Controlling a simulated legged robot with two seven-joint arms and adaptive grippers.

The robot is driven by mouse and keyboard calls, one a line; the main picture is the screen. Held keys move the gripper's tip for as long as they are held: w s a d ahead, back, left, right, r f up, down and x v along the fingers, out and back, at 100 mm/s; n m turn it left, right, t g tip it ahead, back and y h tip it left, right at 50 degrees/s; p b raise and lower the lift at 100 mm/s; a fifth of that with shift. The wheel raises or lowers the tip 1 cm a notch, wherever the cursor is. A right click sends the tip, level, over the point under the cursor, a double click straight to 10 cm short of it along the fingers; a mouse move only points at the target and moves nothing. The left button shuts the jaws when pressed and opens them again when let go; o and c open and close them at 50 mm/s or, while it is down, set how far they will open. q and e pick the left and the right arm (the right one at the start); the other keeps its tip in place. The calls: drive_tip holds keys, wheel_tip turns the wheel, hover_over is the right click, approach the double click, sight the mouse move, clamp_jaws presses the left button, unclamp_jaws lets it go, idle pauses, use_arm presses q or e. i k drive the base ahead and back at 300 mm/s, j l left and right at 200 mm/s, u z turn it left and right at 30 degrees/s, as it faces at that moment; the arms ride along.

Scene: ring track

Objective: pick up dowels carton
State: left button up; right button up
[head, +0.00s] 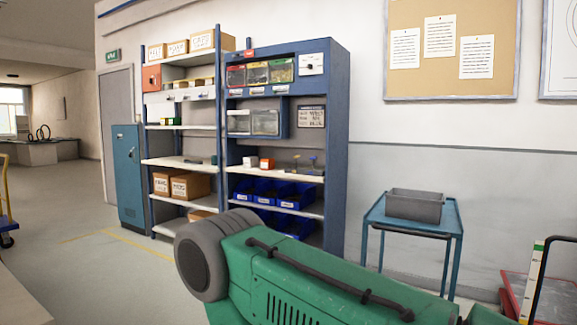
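Several brown cardboard cartons stand on the open shelf unit in the head view. Three labelled cartons are on its top: a left one (156,51), a middle one (177,47) and a larger right one (203,42). Two more labelled cartons, a left one (161,184) and a right one (189,186), sit side by side on a lower shelf. The labels are too small to read, so I cannot tell which is the dowels carton. Neither of my grippers is in view.
A green machine-like body (300,275) with a dark grey round end blocks the near centre. A blue table (447,220) with a grey bin (413,206) stands right of the blue shelf unit (340,140). A blue locker (129,180) stands left. Open floor lies at left.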

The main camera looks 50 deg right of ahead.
sight(268, 163)
drive_tip(key=i+l+z, duration=0.45)
drive_tip(key=l, duration=0.15)
drive_tip(key=i+l+z, duration=0.45)
drive_tip(key=i+l, duration=0.35)
drive_tip(key=i, duration=0.15)
drive_tip(key=i+l+z, duration=0.1)
drive_tip(key=i+l, duration=0.25)
drive_tip(key=i, duration=0.15)
drive_tip(key=i+l, duration=0.3)
drive_tip(key=i, duration=0.2)
drive_tip(key=i+l+z, duration=0.1)
drive_tip(key=i+l, duration=0.2)
drive_tip(key=i, duration=0.2)
drive_tip(key=i+j+z, duration=0.15)
drive_tip(key=i+j, duration=0.1)
drive_tip(key=i, duration=0.05)
